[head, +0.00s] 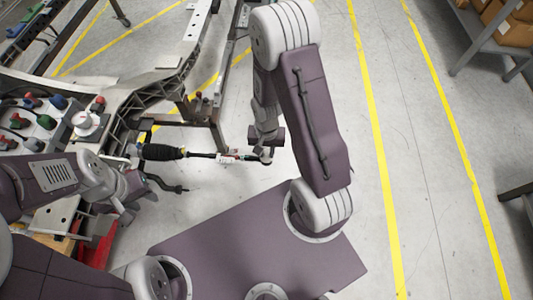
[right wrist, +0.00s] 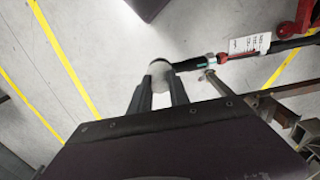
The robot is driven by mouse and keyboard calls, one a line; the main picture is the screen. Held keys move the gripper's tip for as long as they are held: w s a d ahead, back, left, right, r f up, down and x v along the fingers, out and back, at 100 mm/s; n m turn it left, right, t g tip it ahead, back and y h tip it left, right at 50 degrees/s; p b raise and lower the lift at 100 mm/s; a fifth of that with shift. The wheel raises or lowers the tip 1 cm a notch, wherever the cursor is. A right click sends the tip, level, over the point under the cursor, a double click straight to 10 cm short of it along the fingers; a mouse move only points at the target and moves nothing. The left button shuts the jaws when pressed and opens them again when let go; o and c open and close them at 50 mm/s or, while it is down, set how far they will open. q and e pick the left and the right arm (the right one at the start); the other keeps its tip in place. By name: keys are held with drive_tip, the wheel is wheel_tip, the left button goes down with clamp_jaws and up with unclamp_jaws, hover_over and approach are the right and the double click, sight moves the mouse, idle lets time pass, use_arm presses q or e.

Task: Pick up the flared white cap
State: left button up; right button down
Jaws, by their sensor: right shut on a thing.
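A flared white cap (head: 86,121) stands at the right edge of the light parts tray at the left of the head view, with a narrower top above a wide rim. My left gripper (head: 135,186) is below and right of it, apart from it; its fingers are unclear. My right gripper (head: 264,150) is shut on the pale rounded end of a rod at the middle of the head view. In the right wrist view, the pale rod end (right wrist: 159,70) sits between the two dark fingers (right wrist: 160,90), with the rod running off to the right.
The tray (head: 57,143) also holds several red, green and blue caps. The rod has a black ribbed boot (head: 163,152) and a white tag (head: 226,158). A metal chassis frame (head: 160,84) lies just right of the tray.

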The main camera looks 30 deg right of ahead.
drive_tip(key=r, duration=0.2)
drive_tip(key=r+p, duration=0.1)
drive_tip(key=r, duration=0.1)
drive_tip(key=shift+w+d+r, duration=0.15)
drive_tip(key=shift+w+r, duration=0.05)
drive_tip(key=shift+r, duration=0.15)
drive_tip(key=w+d+r, duration=0.5)
drive_tip(key=d+r, duration=0.1)
drive_tip(key=d, duration=0.4)
drive_tip(key=shift+r, duration=0.2)
drive_tip(key=n, duration=0.6)
approach(267, 150)
drive_tip(key=w+a+r, duration=0.1)
drive_tip(key=w+a, duration=0.1)
drive_tip(key=w, duration=0.2)
drive_tip(key=shift+r, duration=0.15)
